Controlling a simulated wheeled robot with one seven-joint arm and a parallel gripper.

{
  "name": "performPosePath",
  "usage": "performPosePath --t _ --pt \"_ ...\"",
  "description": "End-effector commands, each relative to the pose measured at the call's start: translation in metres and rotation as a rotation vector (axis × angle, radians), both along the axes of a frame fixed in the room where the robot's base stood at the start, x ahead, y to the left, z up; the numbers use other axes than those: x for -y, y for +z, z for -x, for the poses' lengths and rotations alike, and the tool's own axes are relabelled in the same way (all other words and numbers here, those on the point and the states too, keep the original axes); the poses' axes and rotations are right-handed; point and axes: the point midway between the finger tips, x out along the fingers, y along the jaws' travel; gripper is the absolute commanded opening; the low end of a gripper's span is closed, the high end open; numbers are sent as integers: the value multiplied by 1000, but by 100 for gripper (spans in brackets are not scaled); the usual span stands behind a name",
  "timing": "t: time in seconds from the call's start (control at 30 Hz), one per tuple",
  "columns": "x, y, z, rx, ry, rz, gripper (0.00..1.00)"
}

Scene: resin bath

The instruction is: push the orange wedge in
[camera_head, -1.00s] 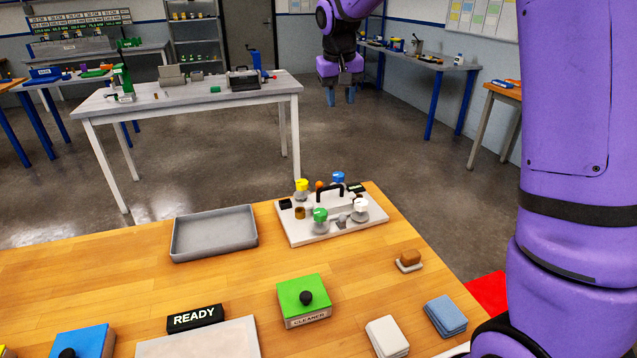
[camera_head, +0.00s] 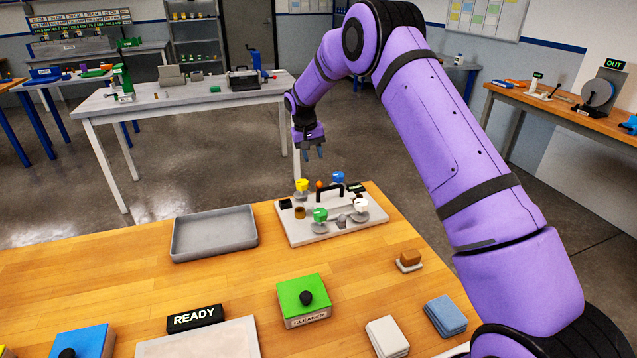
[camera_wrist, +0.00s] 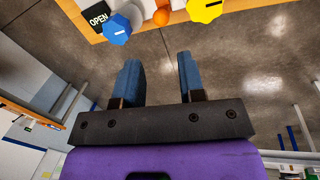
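A small orange piece (camera_head: 319,184), which I take for the orange wedge, sits at the back edge of a white board (camera_head: 325,236) between a yellow knob (camera_head: 302,185) and a blue knob (camera_head: 337,177). In the wrist view the orange piece (camera_wrist: 161,17) shows at the top edge, rounded and partly cut off; its wedge shape and how deep it sits cannot be told. My gripper (camera_head: 314,154) hangs in the air just behind and above the board's back edge. In the wrist view its two blue fingers (camera_wrist: 160,77) are apart with nothing between them.
A green cleaner box (camera_head: 304,297) is in front. Open floor lies behind the wooden table.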

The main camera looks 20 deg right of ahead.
Motion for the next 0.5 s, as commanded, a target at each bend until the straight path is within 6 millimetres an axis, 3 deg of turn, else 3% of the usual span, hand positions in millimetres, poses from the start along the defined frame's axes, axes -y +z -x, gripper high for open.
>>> performPosePath --t 0.27,0.5 --pt "3 -23 -2 -4 -2 2 37" --pt "11 -64 0 -6 -2 1 37"
